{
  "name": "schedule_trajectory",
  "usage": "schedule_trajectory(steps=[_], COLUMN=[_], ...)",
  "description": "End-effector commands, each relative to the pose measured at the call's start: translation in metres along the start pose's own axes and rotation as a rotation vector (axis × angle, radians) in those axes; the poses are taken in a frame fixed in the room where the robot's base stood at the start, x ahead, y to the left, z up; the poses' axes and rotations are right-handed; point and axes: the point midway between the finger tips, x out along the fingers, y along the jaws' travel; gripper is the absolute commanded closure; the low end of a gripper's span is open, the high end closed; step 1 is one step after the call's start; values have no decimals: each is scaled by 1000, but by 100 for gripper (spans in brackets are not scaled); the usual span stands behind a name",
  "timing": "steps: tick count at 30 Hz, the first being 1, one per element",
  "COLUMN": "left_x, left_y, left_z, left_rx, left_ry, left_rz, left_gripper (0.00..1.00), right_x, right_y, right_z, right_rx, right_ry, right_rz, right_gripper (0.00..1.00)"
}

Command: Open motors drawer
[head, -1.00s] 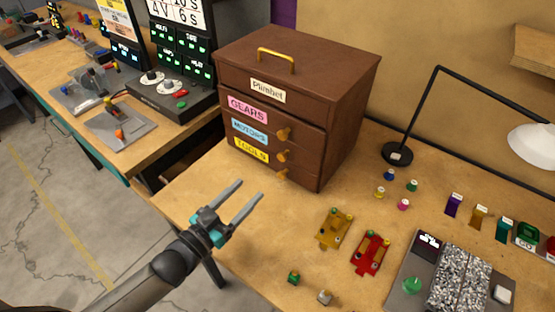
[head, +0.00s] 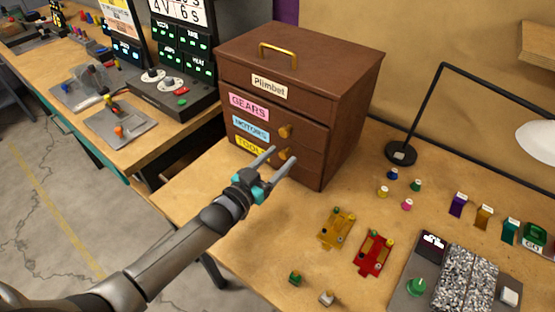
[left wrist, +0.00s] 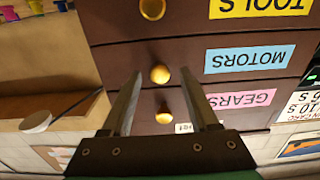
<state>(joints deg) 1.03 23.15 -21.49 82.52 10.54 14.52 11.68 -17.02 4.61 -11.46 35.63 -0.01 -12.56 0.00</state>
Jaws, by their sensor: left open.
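The brown drawer cabinet (head: 345,110) stands on the wooden table with its drawers shut. The blue MOTORS label (head: 250,128) marks the middle drawer, between pink GEARS and yellow TOOLS. My left gripper (head: 283,155) is open in front of the cabinet, its fingers pointing at the drawer fronts. In the left wrist view, which is upside down, the round yellow motors knob (left wrist: 160,74) appears between the fingertips; I cannot tell whether they reach around it. The gears knob (head: 285,131) is visible above the fingers. The tools knob is hidden by the gripper in the head view. My right gripper is not in view.
A yellow car body (head: 336,229) and a red one (head: 373,254) lie right of my left arm, with several small coloured pegs around. A black lamp (head: 401,153) stands right of the cabinet. The table before the cabinet is mostly clear.

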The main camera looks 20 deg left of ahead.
Motion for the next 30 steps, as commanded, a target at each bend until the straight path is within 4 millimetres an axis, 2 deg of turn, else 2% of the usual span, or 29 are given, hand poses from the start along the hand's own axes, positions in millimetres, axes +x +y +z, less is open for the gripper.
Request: schedule_trajectory(steps=[6, 22, 30], left_x=[0, 0, 0], left_y=[0, 0, 0], left_z=[0, 0, 0], left_rx=[0, 0, 0], left_ry=[0, 0, 0], left_rz=[0, 0, 0], left_gripper=[39, 99, 100], right_x=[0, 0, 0], right_y=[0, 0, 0], right_z=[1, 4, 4], right_rx=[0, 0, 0], right_ry=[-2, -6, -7], right_rz=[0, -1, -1], right_gripper=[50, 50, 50])
